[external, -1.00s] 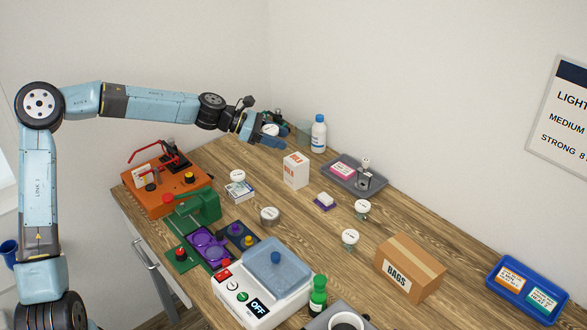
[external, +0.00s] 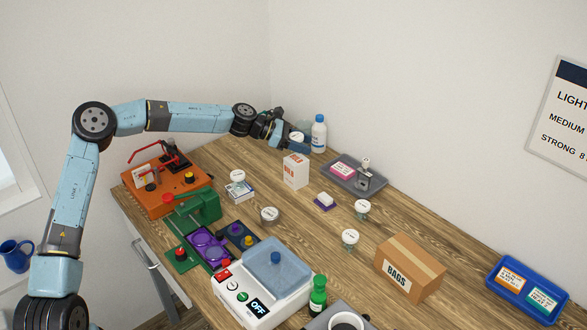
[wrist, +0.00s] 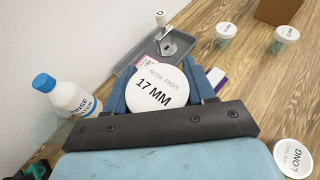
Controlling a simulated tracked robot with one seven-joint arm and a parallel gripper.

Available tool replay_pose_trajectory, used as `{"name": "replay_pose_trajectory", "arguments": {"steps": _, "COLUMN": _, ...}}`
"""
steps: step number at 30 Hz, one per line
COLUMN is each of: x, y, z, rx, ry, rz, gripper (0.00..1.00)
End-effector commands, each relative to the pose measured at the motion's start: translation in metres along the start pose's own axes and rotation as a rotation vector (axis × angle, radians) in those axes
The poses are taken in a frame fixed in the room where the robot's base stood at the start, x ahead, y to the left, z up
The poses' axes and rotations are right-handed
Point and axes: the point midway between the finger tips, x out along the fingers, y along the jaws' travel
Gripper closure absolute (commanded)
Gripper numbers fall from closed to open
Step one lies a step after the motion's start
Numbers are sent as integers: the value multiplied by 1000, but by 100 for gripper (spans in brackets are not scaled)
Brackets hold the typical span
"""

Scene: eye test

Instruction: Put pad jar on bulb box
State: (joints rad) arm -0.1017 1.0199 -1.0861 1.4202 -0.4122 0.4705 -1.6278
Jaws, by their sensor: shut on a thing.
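The pad jar has a white lid reading "NOSE PADS 17 MM" (wrist: 157,90) in the wrist view. My gripper (wrist: 160,92) is shut on it, one blue finger on each side. In the external view my gripper (external: 298,139) holds the jar up at the far part of the table, and only a bit of the lid shows. The bulb box (external: 296,171) is a white upright carton with orange lettering, standing on the table. In the picture it lies just below my gripper, with its top clear. I cannot make the box out in the wrist view.
A white bottle with a blue cap (external: 318,133) stands close to the right of my gripper. A grey tray (external: 374,186) lies to the right of the box. Other white-lidded jars (external: 350,238) and a BAGS carton (external: 410,268) stand nearer. Bare wood surrounds the box.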

Motion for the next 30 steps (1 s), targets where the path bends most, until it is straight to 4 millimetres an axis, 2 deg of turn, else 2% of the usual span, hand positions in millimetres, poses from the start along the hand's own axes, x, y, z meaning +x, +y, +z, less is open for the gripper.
{"name": "replay_pose_trajectory", "arguments": {"steps": 7, "x": 13, "y": 1, "z": -28, "rx": -4, "ry": 0, "rz": -2, "gripper": 76}}
{"name": "replay_pose_trajectory", "arguments": {"steps": 14, "x": 14, "y": 1, "z": -30, "rx": -1, "ry": 1, "rz": 0, "gripper": 76}}
{"name": "replay_pose_trajectory", "arguments": {"steps": 15, "x": 14, "y": 1, "z": -30, "rx": -1, "ry": 1, "rz": 0, "gripper": 42}}
{"name": "replay_pose_trajectory", "arguments": {"steps": 22, "x": 14, "y": 1, "z": -30, "rx": -1, "ry": 0, "rz": 0, "gripper": 20}}
{"name": "replay_pose_trajectory", "arguments": {"steps": 30, "x": 12, "y": 1, "z": -30, "rx": -1, "ry": 0, "rz": 0, "gripper": 20}}
